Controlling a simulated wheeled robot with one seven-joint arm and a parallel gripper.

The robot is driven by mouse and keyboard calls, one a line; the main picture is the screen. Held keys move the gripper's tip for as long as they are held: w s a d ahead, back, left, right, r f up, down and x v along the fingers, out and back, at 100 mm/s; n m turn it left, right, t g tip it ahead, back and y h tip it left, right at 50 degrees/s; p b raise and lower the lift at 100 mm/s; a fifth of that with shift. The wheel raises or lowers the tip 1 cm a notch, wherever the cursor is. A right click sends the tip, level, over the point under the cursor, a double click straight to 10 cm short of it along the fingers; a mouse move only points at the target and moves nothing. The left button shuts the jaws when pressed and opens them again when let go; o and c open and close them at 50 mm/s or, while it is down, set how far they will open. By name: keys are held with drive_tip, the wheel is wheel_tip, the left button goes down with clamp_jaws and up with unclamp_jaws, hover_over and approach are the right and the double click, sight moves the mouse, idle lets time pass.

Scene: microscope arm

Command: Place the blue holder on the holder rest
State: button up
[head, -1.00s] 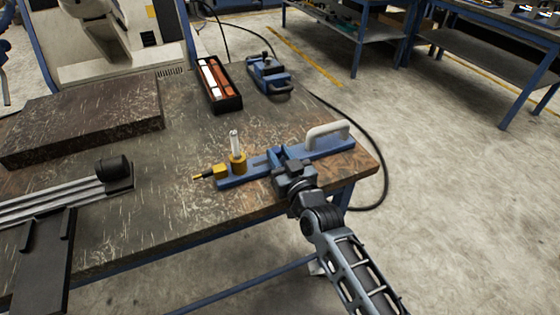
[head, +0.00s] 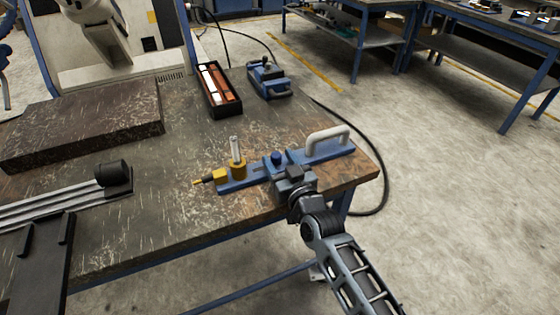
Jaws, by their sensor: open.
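A long blue holder (head: 236,184) lies along the near right part of the workbench. It carries a pale handle (head: 328,138) at its right end, a blue knob (head: 277,158) in the middle, and a brass-coloured collar with a pale upright tube (head: 236,152) towards its left end. A brass-tipped fitting (head: 207,179) sticks out at the left. My gripper (head: 286,171) is open at the near side of the holder's middle, just below the knob; it hides part of the bar. I cannot tell whether it touches the bar. I cannot tell which part is the holder rest.
A grey rail with a black block (head: 113,175) lies at the left, and a dark slab (head: 85,120) behind it. A black tray (head: 222,105) and a blue device (head: 268,80) stand at the back. Bare bench (head: 150,215) lies between rail and holder.

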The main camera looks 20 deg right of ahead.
drive_tip(key=s, duration=0.7)
drive_tip(key=shift+s+d+f, duration=0.25)
drive_tip(key=shift+s, duration=0.15)
drive_tip(key=shift+s+f, duration=0.1)
drive_tip(key=shift+s, duration=0.05)
drive_tip(key=s+r+g, duration=0.1)
drive_tip(key=s+r, duration=0.1)
drive_tip(key=s, duration=1.5)
drive_tip(key=s+r+g, duration=0.1)
drive_tip(key=s+r, duration=0.1)
drive_tip(key=s, duration=1.5)
drive_tip(key=shift+s, duration=0.15)
drive_tip(key=shift+g, duration=0.5)
drive_tip(key=s+r, duration=0.1)
drive_tip(key=s, duration=0.1)
drive_tip(key=s+r, duration=0.4)
drive_tip(key=shift+a+r, duration=0.25)
drive_tip(key=shift+o, duration=0.3)
drive_tip(key=shift+s+r, duration=0.2)
drive_tip(key=shift+r, duration=0.1)
